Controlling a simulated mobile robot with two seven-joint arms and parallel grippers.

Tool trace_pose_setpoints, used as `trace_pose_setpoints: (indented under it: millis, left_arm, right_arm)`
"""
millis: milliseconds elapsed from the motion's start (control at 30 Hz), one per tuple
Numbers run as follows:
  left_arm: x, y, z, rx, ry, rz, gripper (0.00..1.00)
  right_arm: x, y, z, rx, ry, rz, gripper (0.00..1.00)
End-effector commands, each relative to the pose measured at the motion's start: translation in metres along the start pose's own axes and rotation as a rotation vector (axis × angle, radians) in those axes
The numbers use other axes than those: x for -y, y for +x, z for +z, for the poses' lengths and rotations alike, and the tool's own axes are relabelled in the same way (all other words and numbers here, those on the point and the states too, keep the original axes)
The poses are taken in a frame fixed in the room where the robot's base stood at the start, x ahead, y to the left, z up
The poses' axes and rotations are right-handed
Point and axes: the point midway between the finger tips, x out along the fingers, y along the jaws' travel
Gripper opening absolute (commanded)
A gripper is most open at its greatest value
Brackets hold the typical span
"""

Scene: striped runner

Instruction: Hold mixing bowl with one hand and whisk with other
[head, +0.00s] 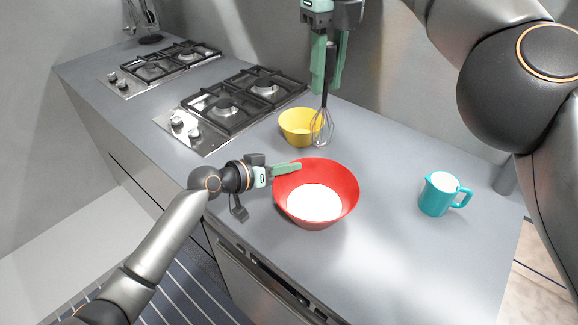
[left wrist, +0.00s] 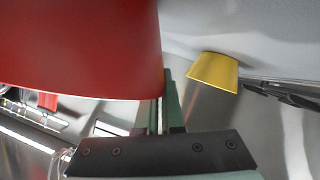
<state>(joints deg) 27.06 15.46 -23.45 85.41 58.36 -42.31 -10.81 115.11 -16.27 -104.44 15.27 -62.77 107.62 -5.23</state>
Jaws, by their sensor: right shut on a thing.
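The red mixing bowl (head: 348,205) stands upright on the grey counter with white contents inside. It fills the upper left of the left wrist view (left wrist: 75,45). My left gripper (head: 287,169) is at the bowl's left rim, with a green finger reaching over the rim. Its fingers look close together in the left wrist view (left wrist: 165,110), but whether they pinch the wall is unclear. My right gripper (head: 327,82) is shut on the whisk (head: 322,128) and holds it upright, wires down, above and behind the red bowl. The whisk's handle is partly hidden between the fingers.
A yellow bowl (head: 296,127) stands behind the red bowl, partly behind the whisk; it also shows in the left wrist view (left wrist: 213,72). A teal jug (head: 436,198) stands at the right. Gas hobs (head: 240,100) lie at the back left. The counter (head: 400,265) is clear in front.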

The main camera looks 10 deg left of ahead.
Motion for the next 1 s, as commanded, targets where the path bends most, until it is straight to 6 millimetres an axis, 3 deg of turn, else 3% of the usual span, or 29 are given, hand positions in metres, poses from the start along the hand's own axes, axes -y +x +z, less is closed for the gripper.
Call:
trace_pose_setpoints:
  millis: [667, 1000]
  left_arm:
    - [0.001, 0.000, 0.001, 0.002, 0.000, -0.001, 0.00]
    - [0.001, 0.000, 0.001, 0.001, 0.000, -0.001, 0.00]
  right_arm:
    - [0.003, 0.003, 0.000, 0.005, 0.000, 0.002, 0.00]
    - [0.020, 0.032, -0.003, 0.089, 0.011, 0.033, 0.00]
